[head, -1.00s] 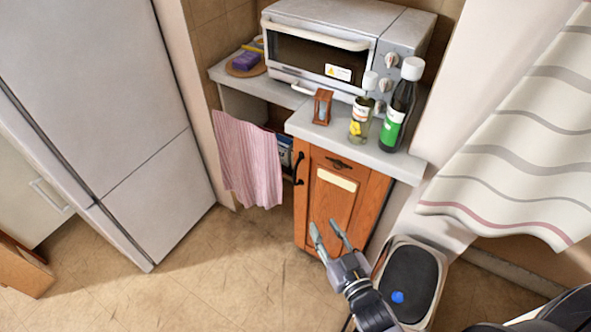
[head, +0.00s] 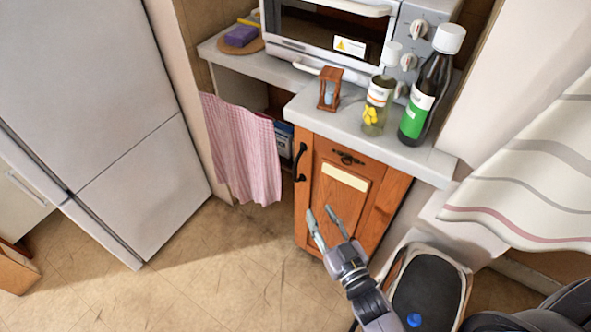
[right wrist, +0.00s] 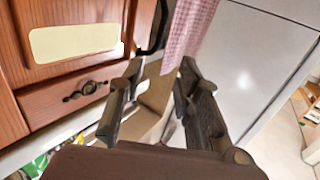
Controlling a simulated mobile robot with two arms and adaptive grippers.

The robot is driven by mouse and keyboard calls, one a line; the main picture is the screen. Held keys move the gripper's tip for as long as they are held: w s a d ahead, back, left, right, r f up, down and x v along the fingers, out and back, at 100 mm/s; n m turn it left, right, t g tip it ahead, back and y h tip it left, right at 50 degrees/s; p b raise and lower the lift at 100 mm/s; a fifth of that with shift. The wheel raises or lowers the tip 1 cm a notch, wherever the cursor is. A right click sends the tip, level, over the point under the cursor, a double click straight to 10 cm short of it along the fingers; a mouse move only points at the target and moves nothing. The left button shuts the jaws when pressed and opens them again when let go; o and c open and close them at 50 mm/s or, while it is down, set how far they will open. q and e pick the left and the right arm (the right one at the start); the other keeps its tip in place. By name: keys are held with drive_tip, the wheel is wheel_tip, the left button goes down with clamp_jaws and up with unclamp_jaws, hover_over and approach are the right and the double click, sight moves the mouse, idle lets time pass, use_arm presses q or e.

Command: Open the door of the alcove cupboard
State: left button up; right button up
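The alcove cupboard (head: 385,205) is orange-brown wood under a grey worktop, with a cream label plate (head: 345,177) and a dark ornate pull (head: 348,157). Its door looks shut. A black bar handle (head: 300,162) is upright at the door's left edge. My right gripper (head: 319,210) is open and empty, in front of the door's lower part, below and right of the handle. In the right wrist view the open fingers (right wrist: 160,70) are apart, with the cupboard front (right wrist: 60,75) to their left; the black handle shows partly behind them. My left gripper is not in view.
A pink striped cloth (head: 240,150) hangs left of the handle. A bin with a dark lid (head: 425,285) stands right of my arm. The floor (head: 220,270) in front is clear.

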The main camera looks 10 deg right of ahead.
sight(296, 172)
drive_tip(key=w+a, duration=0.1)
drive_tip(key=w, duration=0.4)
drive_tip(key=w+a, duration=0.1)
drive_tip(key=w, duration=0.4)
drive_tip(key=w+a, duration=0.1)
drive_tip(key=w, duration=0.4)
drive_tip(key=shift+w+r, duration=0.1)
drive_tip(key=shift+w, duration=0.3)
drive_tip(key=shift+c, duration=0.2)
clamp_jaws()
